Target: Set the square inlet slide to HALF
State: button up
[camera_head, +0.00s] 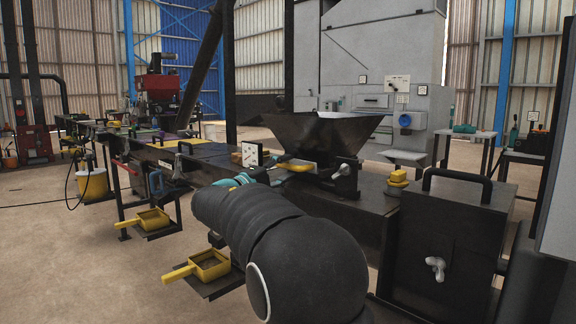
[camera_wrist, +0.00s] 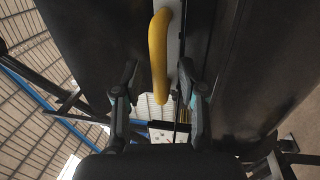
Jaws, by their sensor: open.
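The slide's yellow handle (camera_head: 296,164) shows just under the dark hopper (camera_head: 318,132) in the head view. In the wrist view the yellow handle (camera_wrist: 158,55) is a long curved bar at the upper middle, beside a pale metal strip (camera_wrist: 174,45). My gripper (camera_wrist: 159,78) is open, with one finger on each side of the handle's lower end in the picture and visible gaps to both. In the head view my gripper (camera_head: 250,180) is partly hidden by my arm, left of the handle. Neither view shows a readable slide setting.
A white marked plate (camera_head: 252,154) stands left of the handle; it also shows in the wrist view (camera_wrist: 168,133). A clamp-like fitting (camera_head: 345,172) sits right of the handle. Yellow pans (camera_head: 209,266) lie below the bench. A dark box (camera_head: 445,245) stands at right.

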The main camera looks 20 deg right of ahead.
jog(key=shift+x, duration=0.75)
jog(key=shift+c, duration=0.2)
grip_shut()
